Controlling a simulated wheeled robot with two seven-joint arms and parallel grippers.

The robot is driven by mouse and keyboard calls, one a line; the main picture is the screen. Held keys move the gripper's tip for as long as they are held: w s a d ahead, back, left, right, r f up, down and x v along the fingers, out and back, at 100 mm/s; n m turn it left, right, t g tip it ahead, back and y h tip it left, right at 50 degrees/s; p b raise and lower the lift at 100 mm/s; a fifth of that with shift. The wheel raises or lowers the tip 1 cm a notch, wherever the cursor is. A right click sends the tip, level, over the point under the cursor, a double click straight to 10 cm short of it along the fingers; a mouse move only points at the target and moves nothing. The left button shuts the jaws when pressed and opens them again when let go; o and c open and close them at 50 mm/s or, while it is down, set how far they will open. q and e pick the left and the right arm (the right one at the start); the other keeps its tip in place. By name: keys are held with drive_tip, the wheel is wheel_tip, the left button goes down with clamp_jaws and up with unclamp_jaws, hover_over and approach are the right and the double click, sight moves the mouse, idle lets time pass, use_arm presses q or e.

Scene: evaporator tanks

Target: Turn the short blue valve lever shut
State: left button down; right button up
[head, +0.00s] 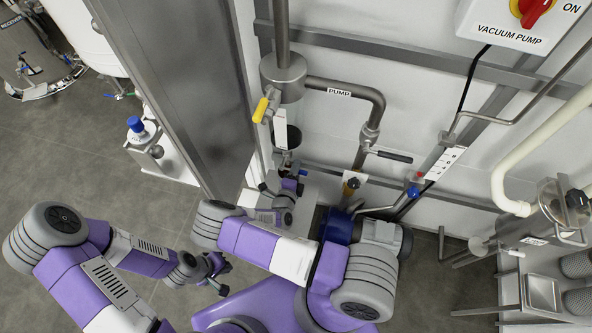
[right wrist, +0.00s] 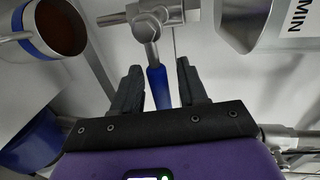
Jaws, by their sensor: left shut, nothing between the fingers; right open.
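The short blue valve lever (right wrist: 157,88) hangs from a metal valve body (right wrist: 150,18) in the right wrist view. My right gripper (right wrist: 159,66) is open, with one dark finger on each side of the blue handle. A gap shows on both sides, so the fingers appear not to touch it. In the head view my right gripper is small and partly hidden by its own arm, below the yellow-handled pipe. My left gripper (head: 219,284) is shut and empty, low over the floor, well left of the valve.
A yellow lever (head: 262,108) sits on the pipe above. A pipe labelled PUMP (head: 340,92) and a black-handled valve (head: 392,156) are to the right. A steel post (head: 175,80) stands left. In the right wrist view, a blue-rimmed round vessel (right wrist: 52,28) is close at left.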

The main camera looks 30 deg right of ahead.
drive_tip(key=p+v, duration=0.1)
drive_tip(key=v, duration=0.6)
drive_tip(key=shift+s+a, duration=0.2)
drive_tip(key=shift+r, duration=0.1)
